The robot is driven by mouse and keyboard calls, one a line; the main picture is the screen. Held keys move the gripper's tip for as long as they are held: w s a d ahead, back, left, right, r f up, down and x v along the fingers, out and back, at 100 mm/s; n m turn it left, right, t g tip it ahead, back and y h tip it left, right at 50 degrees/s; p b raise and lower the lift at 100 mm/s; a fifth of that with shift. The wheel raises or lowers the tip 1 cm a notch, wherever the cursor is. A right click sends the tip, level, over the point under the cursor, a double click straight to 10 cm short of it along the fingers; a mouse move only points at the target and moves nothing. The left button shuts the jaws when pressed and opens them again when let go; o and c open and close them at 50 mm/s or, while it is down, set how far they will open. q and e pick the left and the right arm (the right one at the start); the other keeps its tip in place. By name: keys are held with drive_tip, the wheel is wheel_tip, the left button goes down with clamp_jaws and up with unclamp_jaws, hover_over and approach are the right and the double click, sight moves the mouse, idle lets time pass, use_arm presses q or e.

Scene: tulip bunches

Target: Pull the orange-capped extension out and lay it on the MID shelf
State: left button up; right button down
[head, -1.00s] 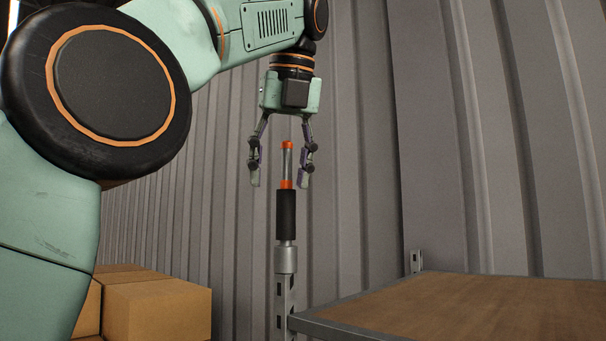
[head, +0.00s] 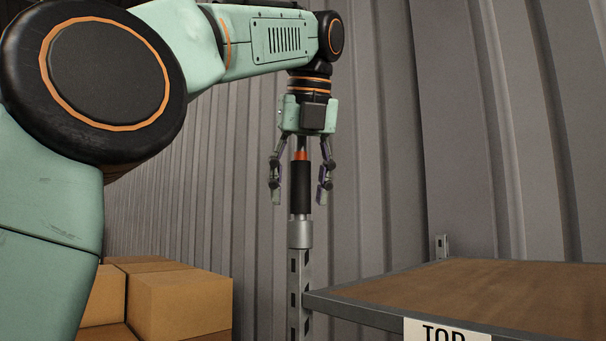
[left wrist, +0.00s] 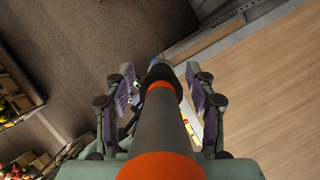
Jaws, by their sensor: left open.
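The orange-capped extension stands upright on a shelf post; its black sleeve (head: 301,186) and an orange band (head: 301,155) show in the head view. Its top end is hidden behind my left gripper's palm. My left gripper (head: 298,197) points down with its fingers open, one on each side of the black sleeve, with gaps visible. In the left wrist view the extension (left wrist: 162,125) runs between the open fingers (left wrist: 165,100), its orange parts near the camera. The shelf marked TOP (head: 450,290) is right of the post. The MID shelf is not identifiable. My right gripper is not in view.
The metal post (head: 299,285) and collar (head: 300,234) stand below the extension, joined to the TOP shelf's corner. Cardboard boxes (head: 180,305) are stacked at the lower left. A corrugated wall stands behind. Stocked shelving (left wrist: 18,100) shows at left in the left wrist view.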

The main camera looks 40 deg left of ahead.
use_arm(q)
drive_tip(key=shift+w+f, duration=0.1)
drive_tip(key=shift+f, duration=0.25)
drive_tip(key=shift+d, duration=0.3)
drive_tip(key=shift+s+a, duration=0.15)
drive_tip(key=shift+s, duration=0.1)
drive_tip(key=shift+a, duration=0.25)
drive_tip(key=shift+c, duration=1.3)
drive_tip(key=shift+w+d, duration=0.25)
drive_tip(key=shift+w, duration=0.05)
drive_tip(key=c, duration=0.5)
drive_tip(key=shift+s+a, duration=0.15)
drive_tip(key=shift+s, duration=0.05)
clamp_jaws()
